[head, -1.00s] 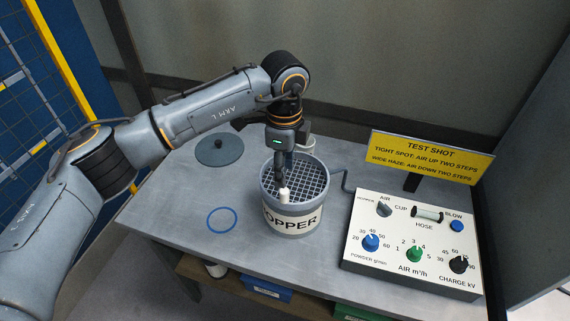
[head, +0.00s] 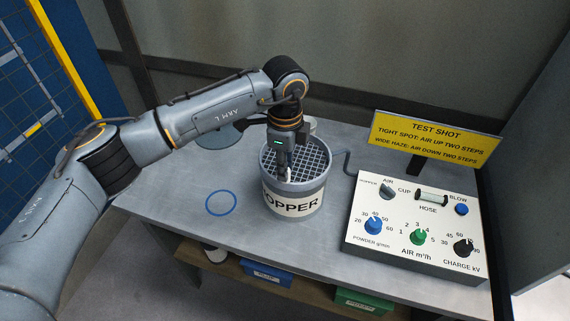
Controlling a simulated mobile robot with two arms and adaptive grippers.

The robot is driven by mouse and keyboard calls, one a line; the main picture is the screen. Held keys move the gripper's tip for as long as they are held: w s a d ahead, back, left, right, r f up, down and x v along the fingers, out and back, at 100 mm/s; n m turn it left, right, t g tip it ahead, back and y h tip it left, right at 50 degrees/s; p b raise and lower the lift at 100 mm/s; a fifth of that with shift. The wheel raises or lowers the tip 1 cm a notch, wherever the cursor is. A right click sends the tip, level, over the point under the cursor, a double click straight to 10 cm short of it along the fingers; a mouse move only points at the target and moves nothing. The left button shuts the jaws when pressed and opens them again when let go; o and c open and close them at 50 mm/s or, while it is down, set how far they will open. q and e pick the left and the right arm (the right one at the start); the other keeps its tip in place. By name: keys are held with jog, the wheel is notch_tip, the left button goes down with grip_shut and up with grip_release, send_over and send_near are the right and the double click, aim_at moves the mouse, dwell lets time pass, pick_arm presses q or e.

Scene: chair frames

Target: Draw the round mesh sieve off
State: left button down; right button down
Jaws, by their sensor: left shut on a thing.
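The round mesh sieve (head: 315,156) is a grey grid disc inside the top of the hopper (head: 292,204), a grey tub with a white band lettered "OPPER" in what shows. The sieve looks level within the rim. My left gripper (head: 286,174) points down over the near part of the mesh. Its fingers are shut on the sieve's small white upright grip, and they hide most of it. My right gripper is not in view.
A blue ring (head: 221,202) lies left of the hopper on the grey bench (head: 170,190). A dark round lid (head: 218,143) lies behind it, partly under my arm. A control box (head: 415,230) and yellow sign (head: 435,138) stand to the right.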

pick_arm(q)
jog(key=shift+r+p, duration=0.5)
jog(key=shift+r, duration=0.65)
jog(key=shift+r+p, duration=0.7)
jog(key=shift+r, duration=0.85)
